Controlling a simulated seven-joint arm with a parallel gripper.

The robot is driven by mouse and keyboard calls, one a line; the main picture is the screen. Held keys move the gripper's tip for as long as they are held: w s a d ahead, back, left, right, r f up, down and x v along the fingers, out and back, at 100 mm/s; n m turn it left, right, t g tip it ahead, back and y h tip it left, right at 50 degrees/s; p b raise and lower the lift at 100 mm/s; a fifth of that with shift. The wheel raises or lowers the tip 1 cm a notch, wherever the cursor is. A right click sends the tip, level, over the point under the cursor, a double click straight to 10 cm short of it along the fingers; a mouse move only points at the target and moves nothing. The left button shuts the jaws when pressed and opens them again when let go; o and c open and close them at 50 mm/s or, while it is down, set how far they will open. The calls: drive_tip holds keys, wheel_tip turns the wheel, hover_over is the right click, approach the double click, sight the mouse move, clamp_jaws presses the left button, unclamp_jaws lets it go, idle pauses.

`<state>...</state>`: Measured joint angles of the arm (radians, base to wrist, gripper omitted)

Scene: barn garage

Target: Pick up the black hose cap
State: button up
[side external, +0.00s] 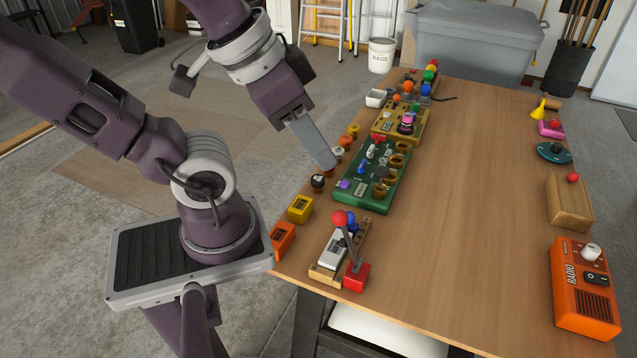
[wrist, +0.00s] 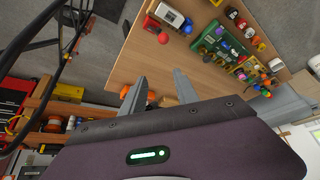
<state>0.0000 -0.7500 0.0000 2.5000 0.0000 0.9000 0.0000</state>
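A small round cap with a black top (side external: 318,182) stands on the table's near-left edge in the side view, in a row with orange-and-white caps; it looks like the black hose cap. My gripper (side external: 331,165) reaches down above this table edge, its pale finger appearing just beyond the cap; the height gap is hard to judge. In the wrist view my gripper (wrist: 158,75) shows two fingers spread apart with nothing held between them.
The table (side external: 450,205) has a clear middle. A green board (side external: 370,178) with cups stands beside the caps. A joystick board (side external: 340,250) and yellow box (side external: 300,208) are nearer. An orange radio (side external: 583,288) and wooden block (side external: 569,203) line the right side.

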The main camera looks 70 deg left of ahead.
drive_tip(key=o, duration=0.5)
drive_tip(key=w+a+f+n+g, duration=0.2)
drive_tip(key=w+a+n, duration=0.25)
drive_tip(key=w, duration=0.25)
drive_tip(key=n+g, duration=0.4)
drive_tip(key=n, duration=0.7)
hover_over(317, 178)
drive_tip(key=f, duration=1.4)
drive_tip(key=d+f, duration=0.1)
drive_tip(key=f, duration=0.7)
drive_tip(key=shift+w, duration=0.2)
drive_tip(key=f, duration=0.5)
drive_tip(key=a+f, duration=0.1)
drive_tip(key=f, duration=0.1)
drive_tip(key=shift+s+f, duration=0.15)
drive_tip(key=shift+f, duration=0.2)
